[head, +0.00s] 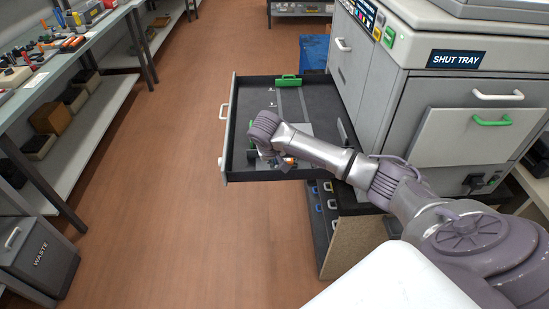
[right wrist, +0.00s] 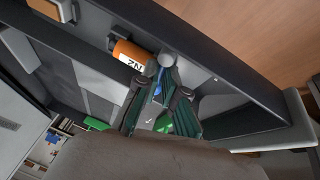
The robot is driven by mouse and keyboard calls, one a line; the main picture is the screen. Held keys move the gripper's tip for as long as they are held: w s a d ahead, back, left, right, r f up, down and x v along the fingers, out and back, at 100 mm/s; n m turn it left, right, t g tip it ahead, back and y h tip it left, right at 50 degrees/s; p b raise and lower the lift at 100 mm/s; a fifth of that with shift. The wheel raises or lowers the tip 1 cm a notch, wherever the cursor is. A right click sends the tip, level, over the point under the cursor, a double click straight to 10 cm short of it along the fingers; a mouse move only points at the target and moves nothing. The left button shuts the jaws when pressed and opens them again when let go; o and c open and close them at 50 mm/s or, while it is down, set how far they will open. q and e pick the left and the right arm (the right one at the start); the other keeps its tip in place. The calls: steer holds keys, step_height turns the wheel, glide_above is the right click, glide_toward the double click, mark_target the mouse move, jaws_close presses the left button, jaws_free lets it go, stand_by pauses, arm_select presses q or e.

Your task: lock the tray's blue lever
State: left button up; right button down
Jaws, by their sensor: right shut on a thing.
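The tray (head: 233,125) is a dark open drawer pulled out from the grey machine. In the right wrist view, the blue lever (right wrist: 166,60) is a small blue piece with a round grey end, between my right fingertips. My right gripper (right wrist: 166,82) is shut on it, low inside the tray beside an orange piece with a white label (right wrist: 130,55). In the head view, my own wrist hides most of the gripper and the lever. The lever's exact angle is hard to tell. My left gripper is not in view.
A green lever (head: 288,81) stands at the tray's far end. Below the tray is a rack with blue and white handles (head: 318,205). The floor (head: 170,170) between is clear.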

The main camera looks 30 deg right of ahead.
steer(key=shift+r+m+p, duration=0.35)
steer(key=shift+m+p, duration=0.05)
steer(key=shift+p, duration=0.15)
steer(key=shift+d+f+m+g+p, duration=0.1)
steer(key=shift+f+m+g+p, duration=0.15)
steer(key=shift+m+p, duration=0.3)
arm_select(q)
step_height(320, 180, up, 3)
arm_select(e)
steer(key=shift+f, duration=0.1)
steer(key=c, duration=1.3)
jaws_free()
steer(key=shift+o, duration=0.2)
steer(key=v, duration=1.2)
